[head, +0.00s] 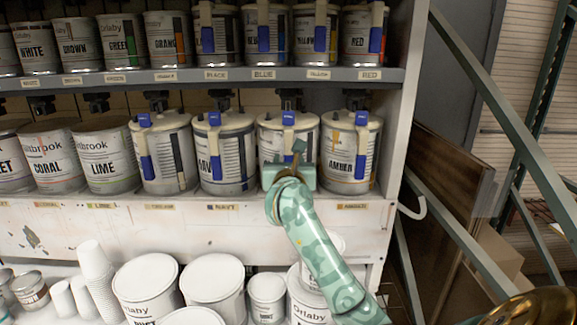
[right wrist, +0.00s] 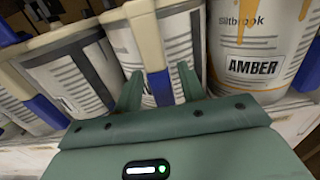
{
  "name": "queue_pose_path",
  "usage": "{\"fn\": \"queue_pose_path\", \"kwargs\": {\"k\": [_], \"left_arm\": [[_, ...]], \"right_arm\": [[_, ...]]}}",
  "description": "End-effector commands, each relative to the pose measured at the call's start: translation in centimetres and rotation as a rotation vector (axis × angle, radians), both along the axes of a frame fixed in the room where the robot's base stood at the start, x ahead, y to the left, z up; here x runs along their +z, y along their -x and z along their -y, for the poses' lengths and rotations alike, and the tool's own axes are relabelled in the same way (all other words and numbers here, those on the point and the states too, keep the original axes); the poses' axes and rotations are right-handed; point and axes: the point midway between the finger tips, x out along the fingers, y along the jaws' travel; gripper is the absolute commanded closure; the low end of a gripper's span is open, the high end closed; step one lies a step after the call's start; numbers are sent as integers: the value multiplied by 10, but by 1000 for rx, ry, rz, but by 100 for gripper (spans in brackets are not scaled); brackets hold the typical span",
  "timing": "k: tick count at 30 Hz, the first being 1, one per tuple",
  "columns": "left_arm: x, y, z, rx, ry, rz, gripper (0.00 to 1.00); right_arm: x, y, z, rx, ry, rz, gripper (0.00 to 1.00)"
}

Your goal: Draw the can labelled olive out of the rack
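On the middle shelf, a white can (head: 268,138) stands between the navy can (head: 223,158) and the amber can (head: 349,152). Its name label is hidden behind my right gripper (head: 291,160), so I cannot read olive on it. In the right wrist view this can (right wrist: 184,40) has a beige and blue upright strap or handle (right wrist: 150,45) on its front. My right gripper (right wrist: 158,88) is open, with one finger on each side of the strap's lower blue part. I cannot tell whether the fingers touch it.
Lime (head: 108,160) and coral (head: 55,160) cans stand further left on this shelf. An upper shelf (head: 290,75) of cans runs above. White tubs (head: 215,280) and stacked cups (head: 96,265) stand below. The rack's white side post (head: 400,120) is right of amber.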

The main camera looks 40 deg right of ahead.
Motion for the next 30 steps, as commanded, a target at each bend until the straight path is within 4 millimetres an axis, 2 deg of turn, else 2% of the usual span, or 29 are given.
{"fn": "queue_pose_path", "kwargs": {"k": [3,4,8,27,28,30], "left_arm": [[0,0,1,1,1,0,100],[0,0,1,1,2,-1,100],[0,0,2,1,2,-1,100],[4,1,1,0,1,-3,100],[4,1,1,0,1,-3,100],[5,1,1,0,1,-3,100]], "right_arm": [[0,0,0,0,0,0,60],[0,0,0,0,0,0,63],[0,0,0,0,1,-1,99],[6,1,0,0,4,3,100],[12,1,0,-2,16,16,100],[12,2,0,-2,15,15,100]]}}
